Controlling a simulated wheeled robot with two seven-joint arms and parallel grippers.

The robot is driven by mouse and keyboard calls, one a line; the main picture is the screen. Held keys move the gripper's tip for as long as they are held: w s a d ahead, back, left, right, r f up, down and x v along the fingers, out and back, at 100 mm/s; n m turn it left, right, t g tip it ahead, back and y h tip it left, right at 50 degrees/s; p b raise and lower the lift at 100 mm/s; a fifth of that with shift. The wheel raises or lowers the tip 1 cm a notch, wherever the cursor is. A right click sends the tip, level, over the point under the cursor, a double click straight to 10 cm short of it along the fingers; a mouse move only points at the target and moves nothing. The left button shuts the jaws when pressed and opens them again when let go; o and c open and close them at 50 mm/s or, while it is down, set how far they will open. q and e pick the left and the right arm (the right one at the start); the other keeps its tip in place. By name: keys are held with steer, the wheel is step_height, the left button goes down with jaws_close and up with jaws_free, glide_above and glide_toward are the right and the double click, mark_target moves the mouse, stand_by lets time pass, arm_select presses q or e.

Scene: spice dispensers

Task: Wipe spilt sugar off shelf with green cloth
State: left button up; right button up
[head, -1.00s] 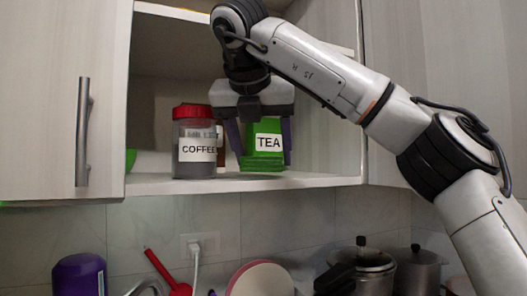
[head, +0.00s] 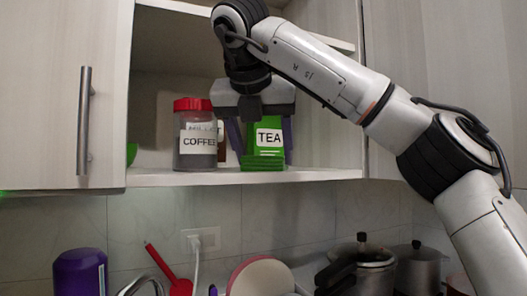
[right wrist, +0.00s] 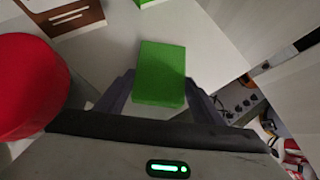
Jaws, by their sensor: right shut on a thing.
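The green cloth (head: 263,163) is a thick folded block low over the open shelf (head: 330,174), close to its front edge. It also shows from above in the right wrist view (right wrist: 160,72), between my two purple fingers. My right gripper (head: 262,145) comes down from above and is shut on the cloth, one finger on each side. I cannot tell for sure whether the cloth touches the shelf. No spilt sugar can be made out on the pale shelf. My left gripper is not in view.
A green TEA container (head: 269,137) stands just behind the cloth. A COFFEE jar with a red lid (head: 195,140) stands close on the left, with a brown item (right wrist: 65,18) behind it. A green thing (head: 131,152) shows by the left door. Pots (head: 362,262) stand below right.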

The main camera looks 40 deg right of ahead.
mark_target(285, 172)
steer(key=shift+w, duration=0.15)
